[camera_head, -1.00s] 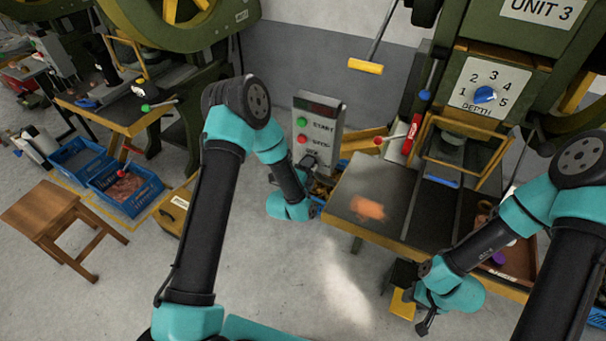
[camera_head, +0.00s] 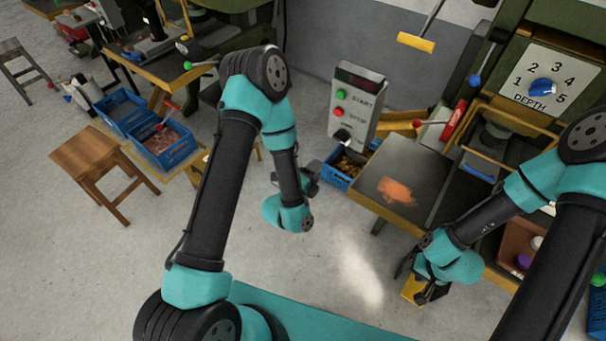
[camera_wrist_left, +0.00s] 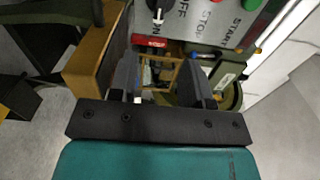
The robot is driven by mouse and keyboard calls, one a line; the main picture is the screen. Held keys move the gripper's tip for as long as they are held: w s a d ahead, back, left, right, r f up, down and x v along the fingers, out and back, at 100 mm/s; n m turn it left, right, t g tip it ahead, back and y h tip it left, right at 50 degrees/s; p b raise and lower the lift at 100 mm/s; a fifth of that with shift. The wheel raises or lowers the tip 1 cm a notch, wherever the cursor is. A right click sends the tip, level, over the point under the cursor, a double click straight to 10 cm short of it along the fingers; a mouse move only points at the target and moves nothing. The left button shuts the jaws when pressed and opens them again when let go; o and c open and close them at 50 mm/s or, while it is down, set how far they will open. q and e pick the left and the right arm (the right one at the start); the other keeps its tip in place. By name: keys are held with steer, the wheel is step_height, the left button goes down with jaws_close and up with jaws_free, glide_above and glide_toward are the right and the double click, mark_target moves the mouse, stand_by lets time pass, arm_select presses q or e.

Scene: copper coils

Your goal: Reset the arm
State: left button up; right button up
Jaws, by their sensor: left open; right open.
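My left arm (camera_head: 209,195) reaches out and bends down in the middle of the head view. My left gripper (camera_head: 312,178) is at its end, left of and below the grey control box (camera_head: 357,101), apart from it and empty. In the left wrist view its two dark fingers (camera_wrist_left: 163,88) are spread, with the upside-down control panel (camera_wrist_left: 207,18) beyond them. My right arm (camera_head: 553,255) comes in from the right.
A blue bin with copper-coloured parts (camera_head: 346,166) stands below the control box. The press with the depth dial (camera_head: 543,90) is at the right. A wooden stool (camera_head: 100,160) and blue bins (camera_head: 165,146) are at the left. Clear floor lies between the stool and my left arm.

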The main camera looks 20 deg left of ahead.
arm_select(q)
steer(key=shift+v, duration=0.9)
steer(key=s+a+f+n+g+y, duration=0.1)
steer(key=s+a+f+n+g, duration=0.4)
steer(key=f+n+g, duration=0.6)
steer(key=s+a+f+n+g, duration=0.1)
steer(key=s+a+n+g, duration=0.2)
steer(key=s+n, duration=0.8)
steer(key=shift+f+n+g+y, duration=0.2)
steer(key=shift+n+g+y, duration=0.2)
steer(key=shift+n+g, duration=0.6)
